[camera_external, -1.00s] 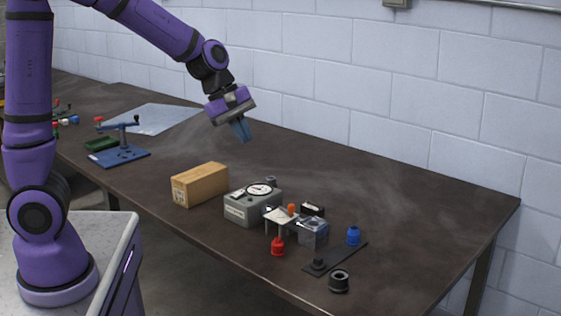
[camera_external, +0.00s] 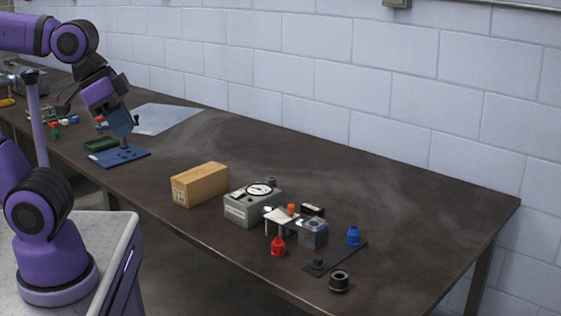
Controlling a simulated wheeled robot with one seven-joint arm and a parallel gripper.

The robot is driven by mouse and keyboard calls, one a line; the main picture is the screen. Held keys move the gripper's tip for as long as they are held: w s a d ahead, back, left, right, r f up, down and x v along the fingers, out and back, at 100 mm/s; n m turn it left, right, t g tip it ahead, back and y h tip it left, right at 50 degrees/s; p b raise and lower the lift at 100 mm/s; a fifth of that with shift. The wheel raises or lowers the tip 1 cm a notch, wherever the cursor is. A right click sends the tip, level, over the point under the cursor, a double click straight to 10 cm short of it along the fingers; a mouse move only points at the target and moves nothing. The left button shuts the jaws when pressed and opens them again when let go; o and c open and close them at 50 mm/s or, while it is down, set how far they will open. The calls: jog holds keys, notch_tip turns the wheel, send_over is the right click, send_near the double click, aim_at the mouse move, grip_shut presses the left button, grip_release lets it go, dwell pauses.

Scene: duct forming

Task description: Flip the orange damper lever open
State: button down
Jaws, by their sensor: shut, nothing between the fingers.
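A blue stand (camera_external: 132,158) with an upright post is on the left part of the bench. A small red-orange tip (camera_external: 98,119) shows at the left of its crossbar. My gripper (camera_external: 122,128) is shut and empty, pointing down over this stand and hiding most of the post and crossbar. I cannot tell whether it touches them. A small orange piece (camera_external: 291,208) also shows among the parts on the right, far from my gripper. No piece is clearly readable as the damper lever, and its position is too small to tell.
A green tray (camera_external: 101,144) lies beside the stand, with a grey sheet (camera_external: 160,118) behind. A cardboard box (camera_external: 200,184), a grey gauge box (camera_external: 250,207), a red bottle (camera_external: 278,246) and a blue cap (camera_external: 353,235) stand to the right. The back right of the bench is clear.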

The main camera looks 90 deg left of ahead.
jog(key=c, duration=1.6)
grip_release()
jog(key=shift+s+d+m, duration=0.1)
jog(key=shift+s+m, duration=0.2)
jog(key=o, duration=0.6)
jog(key=shift+o, duration=0.2)
jog(key=w+a+r+g, duration=0.1)
jog(key=w+a, duration=0.2)
jog(key=w, duration=0.4)
jog(key=w+a+r, duration=0.1)
jog(key=w+a, duration=0.2)
jog(key=w, duration=0.4)
jog(key=n+g, duration=0.2)
jog(key=g, duration=0.2)
send_over(291, 205)
notch_tip(291, 205, down, 28)
notch_tip(291, 205, down, 11)
jog(key=shift+a+r, duration=0.1)
jog(key=shift+r, duration=0.1)
